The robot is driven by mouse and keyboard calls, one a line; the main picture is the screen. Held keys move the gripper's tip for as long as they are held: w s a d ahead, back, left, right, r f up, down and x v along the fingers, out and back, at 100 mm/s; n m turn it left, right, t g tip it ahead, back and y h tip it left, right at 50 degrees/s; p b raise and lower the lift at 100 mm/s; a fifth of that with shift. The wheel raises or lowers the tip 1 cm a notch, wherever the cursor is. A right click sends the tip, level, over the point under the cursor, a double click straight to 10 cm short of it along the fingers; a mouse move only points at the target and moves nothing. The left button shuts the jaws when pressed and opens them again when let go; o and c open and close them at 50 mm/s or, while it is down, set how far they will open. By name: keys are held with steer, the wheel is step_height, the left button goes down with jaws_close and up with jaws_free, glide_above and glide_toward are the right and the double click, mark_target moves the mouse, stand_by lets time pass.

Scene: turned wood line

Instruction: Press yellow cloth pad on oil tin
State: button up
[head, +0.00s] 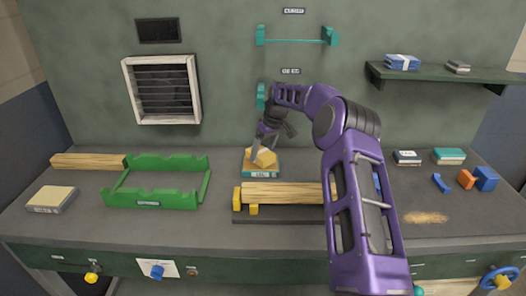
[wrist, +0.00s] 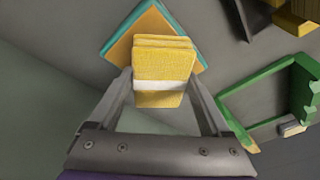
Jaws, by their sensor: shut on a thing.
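The yellow cloth pad (wrist: 164,62) is a folded stack with a white band, held between the two fingers of my gripper (wrist: 165,88). In the head view the pad (head: 264,157) shows below my gripper (head: 257,148). The oil tin (head: 262,171) is a low teal-sided box with an orange-tan top and a front label, on the bench near the wall. It also shows in the wrist view (wrist: 122,50), behind the pad. The pad overlaps the tin's top in both views. I cannot tell whether they touch.
A green cradle (head: 155,202) stands left of the tin. A wooden blank (head: 285,194) lies on yellow supports in front of it. A tan-topped box (head: 51,199) sits far left. Blue and orange pieces (head: 468,179) lie to the right. A wall shelf (head: 436,73) juts out at upper right.

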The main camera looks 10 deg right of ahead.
steer(key=shift+f, duration=0.45)
stand_by(0.7)
